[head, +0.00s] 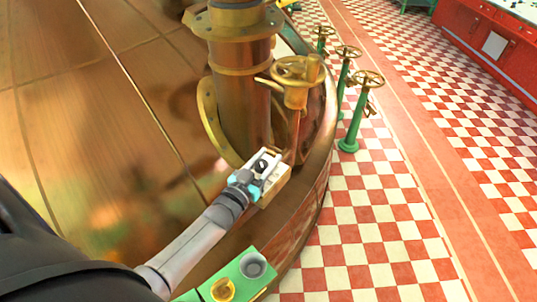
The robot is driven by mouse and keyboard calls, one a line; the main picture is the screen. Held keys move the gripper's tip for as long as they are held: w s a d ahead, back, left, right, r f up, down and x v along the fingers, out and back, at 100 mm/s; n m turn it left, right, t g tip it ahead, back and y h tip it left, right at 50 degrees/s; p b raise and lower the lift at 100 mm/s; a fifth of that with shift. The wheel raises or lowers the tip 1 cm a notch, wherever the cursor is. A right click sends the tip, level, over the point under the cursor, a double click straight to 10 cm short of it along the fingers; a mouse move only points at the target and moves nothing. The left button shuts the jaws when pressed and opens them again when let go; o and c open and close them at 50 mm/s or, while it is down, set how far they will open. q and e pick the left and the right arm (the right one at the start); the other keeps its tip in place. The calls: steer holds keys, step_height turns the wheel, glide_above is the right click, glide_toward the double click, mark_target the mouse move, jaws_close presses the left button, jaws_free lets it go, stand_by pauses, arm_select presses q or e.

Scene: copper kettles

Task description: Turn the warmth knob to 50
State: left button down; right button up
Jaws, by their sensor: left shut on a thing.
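My left gripper (272,176) reaches in from the lower left to a small pale box (278,192) at the rim of the big copper kettle, beside the copper column. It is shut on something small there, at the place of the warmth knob. The gripper covers what it holds, so the knob's face, marks and setting cannot be read. My right gripper is not in view.
A copper handwheel (298,70) stands on a valve behind the gripper, close to the copper column (240,100). Green valve posts (348,145) stand on the checkered floor at right. A green panel (240,277) with a grey round part and a yellow part is near the bottom.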

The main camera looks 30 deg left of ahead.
arm_select(q)
steer(key=n+y, duration=0.2)
steer(key=y, duration=0.1)
steer(key=shift+a+p, duration=0.15)
steer(key=shift+p, duration=0.2)
steer(key=shift+s+a+n+g+y, duration=0.1)
steer(key=shift+a+n+g+y, duration=0.1)
steer(key=shift+n+y, duration=0.35)
steer(key=shift+a+n+g+y, duration=0.1)
steer(key=shift+n+g+y, duration=0.15)
steer(key=shift+y, duration=0.5)
steer(key=shift+c, duration=1.9)
jaws_free()
